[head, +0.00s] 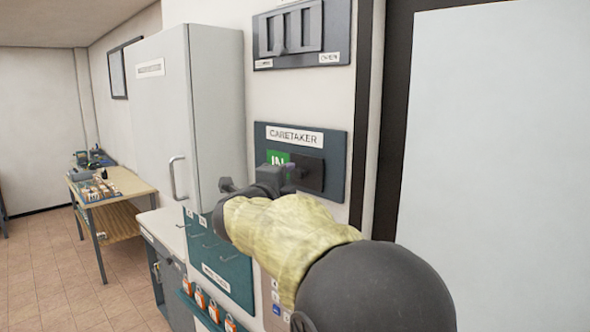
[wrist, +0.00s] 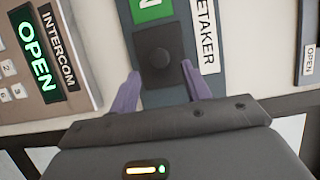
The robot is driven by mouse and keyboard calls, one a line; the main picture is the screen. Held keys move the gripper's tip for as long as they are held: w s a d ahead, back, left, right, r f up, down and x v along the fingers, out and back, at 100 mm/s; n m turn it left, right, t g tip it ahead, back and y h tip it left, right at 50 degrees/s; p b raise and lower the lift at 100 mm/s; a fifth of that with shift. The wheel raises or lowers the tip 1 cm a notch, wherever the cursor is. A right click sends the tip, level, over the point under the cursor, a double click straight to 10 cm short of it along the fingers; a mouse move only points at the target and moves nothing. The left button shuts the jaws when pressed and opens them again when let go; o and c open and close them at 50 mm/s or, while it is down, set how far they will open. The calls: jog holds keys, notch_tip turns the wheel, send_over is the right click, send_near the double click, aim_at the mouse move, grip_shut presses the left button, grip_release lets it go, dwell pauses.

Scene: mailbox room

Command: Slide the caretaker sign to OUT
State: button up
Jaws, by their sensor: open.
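The caretaker sign (head: 337,145) is a dark teal wall plate with a white CARETAKER label. Green IN shows on its left, and a dark slider (head: 312,176) covers the right part. In the wrist view the plate appears turned, with the green patch (wrist: 150,10) at the top edge and the slider's dark square knob (wrist: 157,52) below it. My gripper (wrist: 160,72) is open, its purple fingers on either side of the knob, with visible gaps. In the head view my gripper (head: 287,177) is in front of the sign and hides part of it.
A teal hook panel (head: 222,262) with orange padlocks below hangs lower left. A grey cabinet (head: 215,110) stands left, a dark switch panel (head: 340,50) sits above. An INTERCOM panel (wrist: 50,45) is near my gripper. A workbench (head: 125,182) stands far left.

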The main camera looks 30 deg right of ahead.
aim_at(296, 175)
jog(key=p+x, duration=0.1)
jog(key=x, duration=0.4)
jog(key=shift+w, duration=0.15)
jog(key=shift+c, duration=0.2)
grip_shut()
